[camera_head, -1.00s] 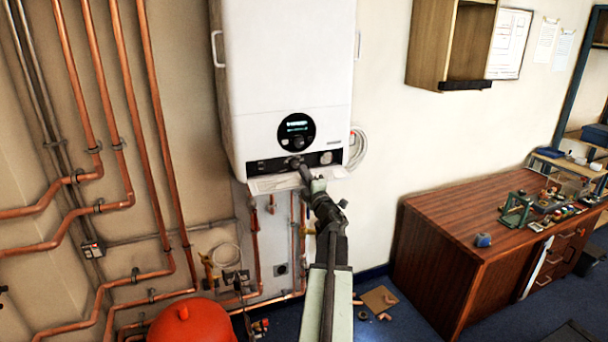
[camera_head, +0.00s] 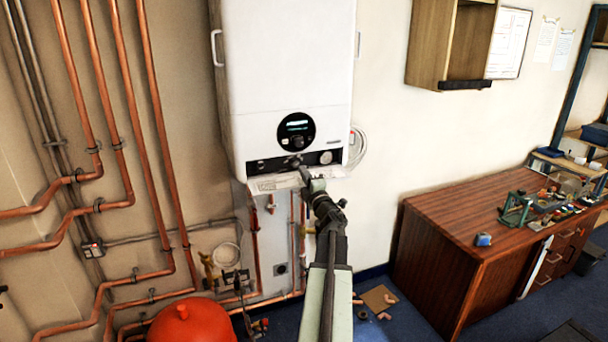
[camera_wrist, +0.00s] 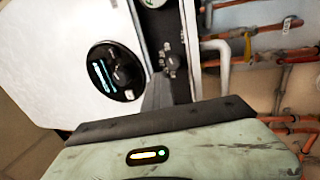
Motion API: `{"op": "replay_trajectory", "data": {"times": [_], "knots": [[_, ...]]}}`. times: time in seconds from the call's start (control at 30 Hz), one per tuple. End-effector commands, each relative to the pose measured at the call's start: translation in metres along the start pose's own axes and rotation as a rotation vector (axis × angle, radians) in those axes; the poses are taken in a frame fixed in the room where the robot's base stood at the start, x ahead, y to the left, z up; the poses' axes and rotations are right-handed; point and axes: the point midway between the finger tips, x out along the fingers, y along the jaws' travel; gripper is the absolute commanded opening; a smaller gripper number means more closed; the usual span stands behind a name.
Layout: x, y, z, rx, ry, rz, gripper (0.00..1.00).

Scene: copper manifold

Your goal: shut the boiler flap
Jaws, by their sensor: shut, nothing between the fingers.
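The white boiler (camera_head: 285,70) hangs on the wall, with a round display and a dark control strip (camera_head: 268,165) along its lower front. The boiler flap (camera_head: 268,184) is a pale panel that hangs open below this strip, sticking outward. My gripper (camera_head: 298,163) is shut and empty, with its tip in front of the control strip and above the flap. In the wrist view my gripper (camera_wrist: 160,92) points at the dark strip (camera_wrist: 172,50), beside the round display (camera_wrist: 115,72). I cannot tell whether the tip touches anything.
Copper pipes (camera_head: 160,130) run up the wall on the left, and more run below the boiler. A red vessel (camera_head: 190,325) stands low in front. A wooden bench (camera_head: 450,215) with tools is on the right. A wall cupboard (camera_head: 430,45) hangs above it.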

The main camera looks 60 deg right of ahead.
Motion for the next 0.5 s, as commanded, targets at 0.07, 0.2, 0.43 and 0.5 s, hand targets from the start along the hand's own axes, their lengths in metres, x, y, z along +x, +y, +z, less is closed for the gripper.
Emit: {"op": "replay_trajectory", "data": {"times": [0.07,0.2,0.43,0.5], "knots": [[0.0001,0.0,-0.0001,0.0,0.0,0.0,0.0],[0.0001,0.0,-0.0003,0.0,0.0,0.0,0.0],[0.0001,0.0,-0.0004,0.0,0.001,0.0,0.0],[0.0002,0.0,-0.0005,0.0,0.001,0.0,0.01]]}}
